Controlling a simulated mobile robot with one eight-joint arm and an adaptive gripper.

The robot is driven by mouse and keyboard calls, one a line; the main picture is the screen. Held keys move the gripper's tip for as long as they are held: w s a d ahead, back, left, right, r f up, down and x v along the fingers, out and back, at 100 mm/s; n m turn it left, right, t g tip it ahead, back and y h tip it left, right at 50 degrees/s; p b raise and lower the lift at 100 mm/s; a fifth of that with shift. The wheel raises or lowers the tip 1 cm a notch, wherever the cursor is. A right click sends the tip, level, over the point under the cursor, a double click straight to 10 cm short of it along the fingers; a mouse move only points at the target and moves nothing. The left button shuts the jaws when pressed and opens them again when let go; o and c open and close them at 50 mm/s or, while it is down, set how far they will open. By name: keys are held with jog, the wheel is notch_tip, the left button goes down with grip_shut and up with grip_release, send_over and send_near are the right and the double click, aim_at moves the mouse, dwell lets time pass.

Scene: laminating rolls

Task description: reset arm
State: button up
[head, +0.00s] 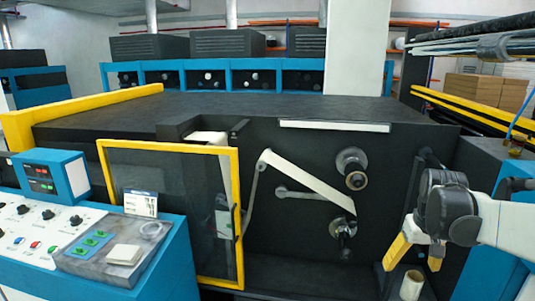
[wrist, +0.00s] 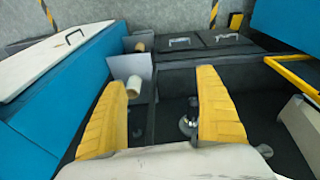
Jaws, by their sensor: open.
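My gripper (head: 411,266) is at the right of the head view, with its two yellow fingers spread and pointing down. Nothing is between the fingers there. A pale cardboard roll (head: 411,285) stands just below the fingers, its lower part cut off by the picture edge. In the wrist view my gripper (wrist: 160,82) shows both fingers wide apart. A pale roll end (wrist: 134,87) shows beside the left finger, apparently beyond it. I cannot tell the exact gap to either.
The dark laminating machine (head: 290,110) fills the middle, with spindles (head: 351,168) and a pale web strip (head: 308,180) on its front. A yellow-framed door (head: 170,145) and control panel (head: 100,240) stand left. A blue cabinet (head: 483,165) stands close behind my arm.

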jog(key=s+a+r+n+t, duration=0.1)
jog(key=s+a+t, duration=0.4)
jog(key=s+a, duration=1.1)
jog(key=a, duration=0.4)
jog(key=shift+s+r+n+y, duration=0.3)
jog(key=shift+r+n+y, duration=0.1)
